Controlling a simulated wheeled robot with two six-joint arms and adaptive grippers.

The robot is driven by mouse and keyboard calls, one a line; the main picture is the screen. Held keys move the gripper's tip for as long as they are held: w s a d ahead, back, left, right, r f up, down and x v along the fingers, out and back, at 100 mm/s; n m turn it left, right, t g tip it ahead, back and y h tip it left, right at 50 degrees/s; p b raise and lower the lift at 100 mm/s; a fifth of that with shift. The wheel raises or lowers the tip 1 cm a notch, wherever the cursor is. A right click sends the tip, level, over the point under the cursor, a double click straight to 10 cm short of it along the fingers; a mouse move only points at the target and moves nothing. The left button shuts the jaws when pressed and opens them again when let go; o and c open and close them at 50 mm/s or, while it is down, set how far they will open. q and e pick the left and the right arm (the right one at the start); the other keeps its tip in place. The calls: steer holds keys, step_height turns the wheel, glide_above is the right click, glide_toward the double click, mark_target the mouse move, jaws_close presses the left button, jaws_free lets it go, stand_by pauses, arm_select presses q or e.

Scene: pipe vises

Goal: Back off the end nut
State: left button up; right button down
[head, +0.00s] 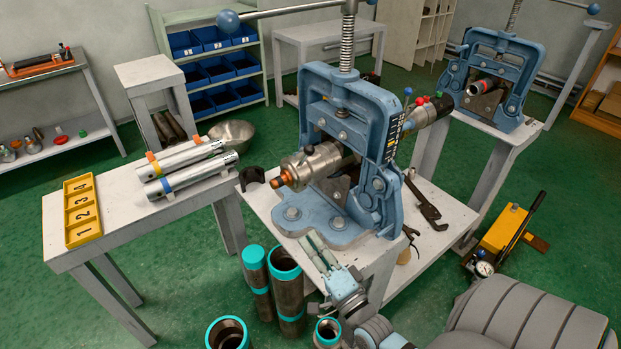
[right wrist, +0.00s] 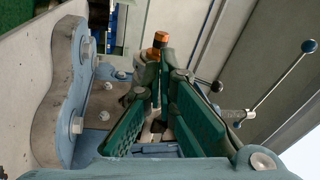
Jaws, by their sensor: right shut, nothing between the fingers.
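The pipe vise (head: 345,110) is a blue frame clamped round a steel cylinder (head: 316,162) lying roughly level. A copper-orange end nut (head: 285,179) sits on the cylinder's left end. In the right wrist view the orange nut (right wrist: 161,38) shows beyond the fingertips, apart from them. My right gripper (head: 312,240) is in front of the vise foot, below and to the right of the nut. Its fingers are shut and empty, with green pads seen in the right wrist view (right wrist: 158,88). My left gripper is not in view.
A dark hook-shaped part (head: 251,178) and a wrench (head: 424,205) lie on the vise table. Teal-banded pipes (head: 286,290) stand on the floor left of my right arm. A left table holds a yellow numbered tray (head: 82,210) and silver cylinders (head: 185,155). A second vise (head: 495,75) stands behind.

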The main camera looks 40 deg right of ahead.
mark_target(306, 158)
steer(key=s+d+r+m+t+h, duration=0.2)
steer(key=d+r+m+t+h, duration=0.15)
steer(key=r+m, duration=0.2)
steer(key=d+f+p+x, duration=0.1)
steer(key=p+x, duration=0.1)
steer(key=x, duration=1.1)
steer(key=shift+w+d+g, duration=0.15)
steer(key=shift+w+g, duration=0.2)
steer(key=shift+g, duration=0.1)
steer(key=shift+r+h, duration=0.1)
steer(key=shift+h, duration=0.15)
steer(key=shift+w+r+p, duration=0.2)
steer(key=shift+r+p, duration=0.15)
steer(key=shift+p, duration=0.45)
